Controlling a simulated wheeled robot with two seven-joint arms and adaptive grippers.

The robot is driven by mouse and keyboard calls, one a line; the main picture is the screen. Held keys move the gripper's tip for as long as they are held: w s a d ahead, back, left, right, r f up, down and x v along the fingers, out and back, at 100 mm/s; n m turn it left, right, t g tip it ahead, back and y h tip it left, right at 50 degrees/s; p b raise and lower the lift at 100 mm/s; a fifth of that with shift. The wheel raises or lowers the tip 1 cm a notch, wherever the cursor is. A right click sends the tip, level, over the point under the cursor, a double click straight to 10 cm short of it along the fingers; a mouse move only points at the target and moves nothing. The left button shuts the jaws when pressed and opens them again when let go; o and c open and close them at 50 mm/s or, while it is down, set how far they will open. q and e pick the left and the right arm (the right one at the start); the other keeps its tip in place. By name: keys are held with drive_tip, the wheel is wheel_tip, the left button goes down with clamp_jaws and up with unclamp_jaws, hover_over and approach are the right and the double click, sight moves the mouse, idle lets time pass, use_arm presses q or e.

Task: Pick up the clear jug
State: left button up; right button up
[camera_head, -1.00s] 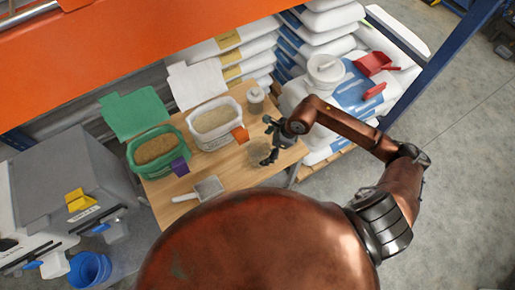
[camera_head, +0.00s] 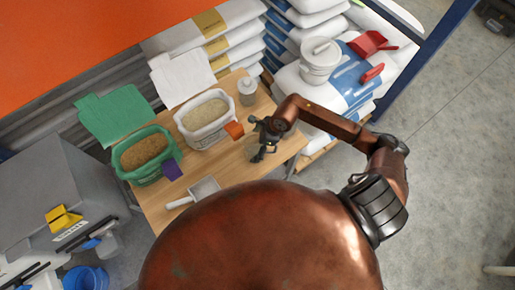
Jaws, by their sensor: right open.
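The clear jug (camera_head: 252,147) stands on the wooden table, near its right end. I cannot tell whether the fingers touch the jug. My left gripper is not in view.
Stacked sacks (camera_head: 222,47) and a white bucket (camera_head: 320,61) stand behind.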

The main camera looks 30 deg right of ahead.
drive_tip(key=shift+x, duration=1.1)
drive_tip(key=c, duration=1.4)
